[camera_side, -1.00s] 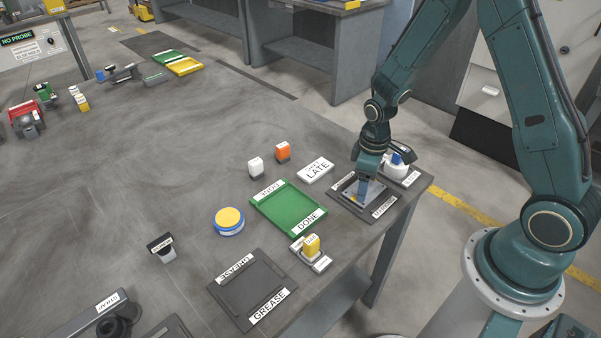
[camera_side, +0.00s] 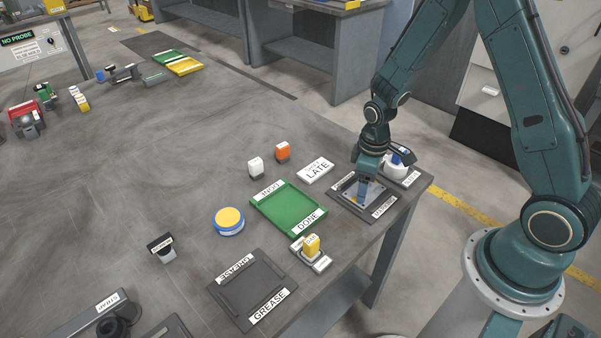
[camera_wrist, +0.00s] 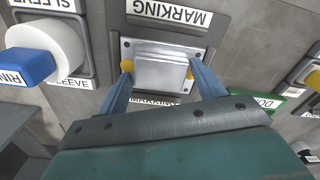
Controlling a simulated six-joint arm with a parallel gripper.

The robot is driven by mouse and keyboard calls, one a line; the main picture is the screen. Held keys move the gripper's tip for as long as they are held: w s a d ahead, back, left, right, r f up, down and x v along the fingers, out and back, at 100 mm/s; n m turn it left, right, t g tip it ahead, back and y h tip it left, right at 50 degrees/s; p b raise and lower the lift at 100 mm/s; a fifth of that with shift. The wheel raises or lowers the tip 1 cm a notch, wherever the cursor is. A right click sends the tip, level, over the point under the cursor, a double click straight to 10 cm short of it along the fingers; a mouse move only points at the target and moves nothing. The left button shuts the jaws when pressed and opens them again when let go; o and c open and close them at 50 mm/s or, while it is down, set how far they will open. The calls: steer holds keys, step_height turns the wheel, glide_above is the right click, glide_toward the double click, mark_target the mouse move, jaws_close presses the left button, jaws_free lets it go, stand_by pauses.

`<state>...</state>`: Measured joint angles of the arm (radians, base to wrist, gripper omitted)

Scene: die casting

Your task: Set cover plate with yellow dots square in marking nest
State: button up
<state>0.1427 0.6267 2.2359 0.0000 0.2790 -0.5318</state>
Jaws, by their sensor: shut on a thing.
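In the side view my gripper (camera_side: 364,190) reaches down into the marking nest (camera_side: 337,203) at the table's right corner and partly hides the plate.
A sleeve holder with a white roll (camera_wrist: 62,40) and blue ring piece (camera_wrist: 27,66) stands close beside the nest. The dark GREASE nest (camera_side: 252,290) is empty.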

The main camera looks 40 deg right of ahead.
stand_by(0.4)
steer(key=o, duration=1.6)
steer(key=shift+r, duration=0.1)
steer(key=shift+r, duration=3.85)
steer(key=shift+r, duration=0.15)
steer(key=s+a+r+m+t, duration=0.1)
steer(key=s+r, duration=0.2)
steer(key=r, duration=0.4)
steer(key=s+a+r+m+t, duration=0.1)
steer(key=s+a+r+t, duration=0.15)
steer(key=r, duration=0.55)
steer(key=s+r, duration=0.2)
steer(key=s, duration=0.2)
steer(key=s+a+r+m+t, duration=0.1)
steer(key=s+r, duration=0.1)
steer(key=s, duration=0.1)
steer(key=s+r+m+t, duration=0.1)
steer(key=s+r, duration=0.1)
steer(key=s, duration=0.2)
steer(key=shift+s+a+r, duration=0.25)
steer(key=shift+s, duration=0.05)
